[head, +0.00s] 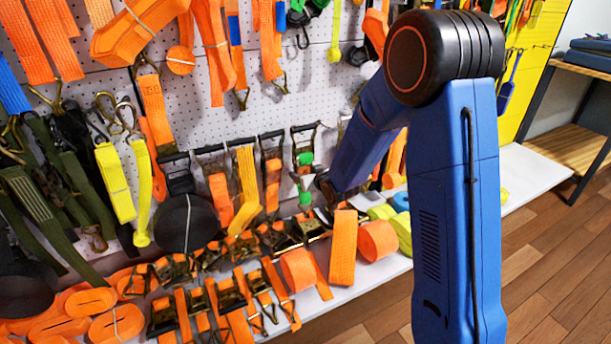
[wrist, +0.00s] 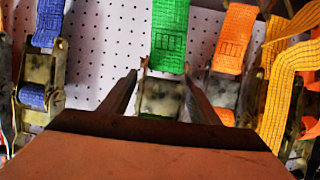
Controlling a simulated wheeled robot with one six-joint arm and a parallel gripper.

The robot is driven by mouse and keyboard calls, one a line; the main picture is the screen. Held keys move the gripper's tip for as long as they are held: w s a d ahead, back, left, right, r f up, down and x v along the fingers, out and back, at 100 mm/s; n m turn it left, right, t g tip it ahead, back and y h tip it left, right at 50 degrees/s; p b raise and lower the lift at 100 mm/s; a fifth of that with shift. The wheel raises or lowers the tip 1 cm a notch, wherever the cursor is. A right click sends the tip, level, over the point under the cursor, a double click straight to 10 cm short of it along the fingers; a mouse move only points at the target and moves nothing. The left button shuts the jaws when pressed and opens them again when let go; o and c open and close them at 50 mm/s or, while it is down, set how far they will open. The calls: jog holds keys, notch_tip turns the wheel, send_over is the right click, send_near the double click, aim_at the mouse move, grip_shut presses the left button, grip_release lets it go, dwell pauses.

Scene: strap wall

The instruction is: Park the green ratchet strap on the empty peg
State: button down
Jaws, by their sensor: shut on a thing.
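The green ratchet strap (wrist: 171,35) shows in the wrist view as a bright green webbing band with a worn metal ratchet buckle (wrist: 163,97) below it. My gripper (wrist: 166,84) is shut on it, with one finger on each side of the buckle. The band's top is cut off by the frame. In the head view, small green parts of the strap (head: 304,158) show beside my gripper (head: 318,190), at the row of hanging ratchets. My arm hides part of that area. I cannot make out the empty peg in either view.
An orange strap (wrist: 234,38) hangs close on the right and a blue strap (wrist: 47,25) on the left. A yellow-orange strap (head: 246,188) hangs nearby. Orange rolls (head: 298,270) and several ratchets crowd the white shelf below. The pegboard (head: 195,105) shows bare patches between straps.

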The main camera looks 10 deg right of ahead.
jog(key=shift+x, duration=1.85)
jog(key=shift+w, duration=0.1)
jog(key=c, duration=0.8)
grip_release()
jog(key=shift+o, duration=1.2)
